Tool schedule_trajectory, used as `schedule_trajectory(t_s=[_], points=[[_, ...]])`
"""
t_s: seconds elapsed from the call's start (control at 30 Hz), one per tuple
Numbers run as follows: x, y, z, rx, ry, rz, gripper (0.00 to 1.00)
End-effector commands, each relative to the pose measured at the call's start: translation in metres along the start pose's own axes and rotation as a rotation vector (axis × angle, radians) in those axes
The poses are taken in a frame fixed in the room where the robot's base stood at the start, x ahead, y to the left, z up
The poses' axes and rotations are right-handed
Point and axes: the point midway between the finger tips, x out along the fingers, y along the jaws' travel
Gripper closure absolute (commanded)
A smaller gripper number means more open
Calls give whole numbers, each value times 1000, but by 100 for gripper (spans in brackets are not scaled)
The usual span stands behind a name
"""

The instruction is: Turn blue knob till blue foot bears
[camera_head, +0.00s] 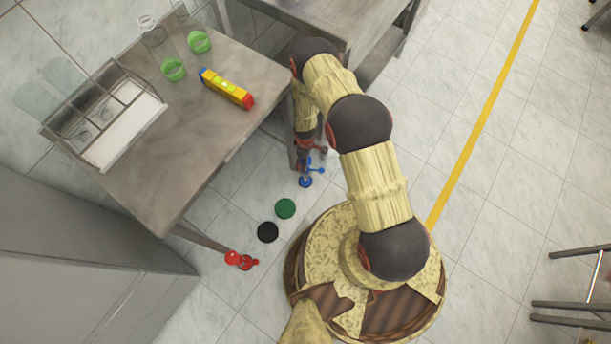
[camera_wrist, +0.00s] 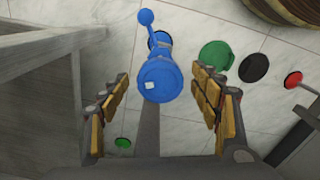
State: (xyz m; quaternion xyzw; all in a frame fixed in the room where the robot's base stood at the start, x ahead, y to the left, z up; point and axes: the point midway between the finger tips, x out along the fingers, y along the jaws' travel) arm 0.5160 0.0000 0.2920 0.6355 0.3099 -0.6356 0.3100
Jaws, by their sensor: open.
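The blue knob (camera_wrist: 160,82) has a round top with a small white mark and a side arm ending in a ball. In the wrist view it lies between the fingers of my gripper (camera_wrist: 160,100), which is open, with a gap on each side. In the head view my gripper (camera_head: 309,148) hangs by the table's near right leg, just above the blue parts. The blue foot (camera_head: 305,181) shows there at floor level. Whether it touches the floor cannot be told. In the wrist view the knob mostly hides what lies beneath it.
A table (camera_head: 200,130) carries a yellow spirit level (camera_head: 227,88), green cups (camera_head: 174,70) and a divided tray (camera_head: 150,112). Green (camera_head: 285,208) and black (camera_head: 267,232) discs lie on the floor near a red foot (camera_head: 233,257). A grey cabinet (camera_head: 80,270) stands left.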

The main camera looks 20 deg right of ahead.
Motion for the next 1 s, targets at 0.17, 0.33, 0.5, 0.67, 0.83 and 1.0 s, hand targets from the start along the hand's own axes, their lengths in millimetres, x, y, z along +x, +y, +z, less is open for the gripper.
schedule_trajectory(t_s=[0.17,0.33,0.5,0.67,0.83,1.0], points=[[-24,0,0,0,0,0,36],[-42,0,0,0,0,0,36],[-56,0,0,0,0,0,36],[-56,0,0,0,-1,-1,36],[-56,0,0,0,0,-1,36],[-56,0,0,0,0,0,36]])
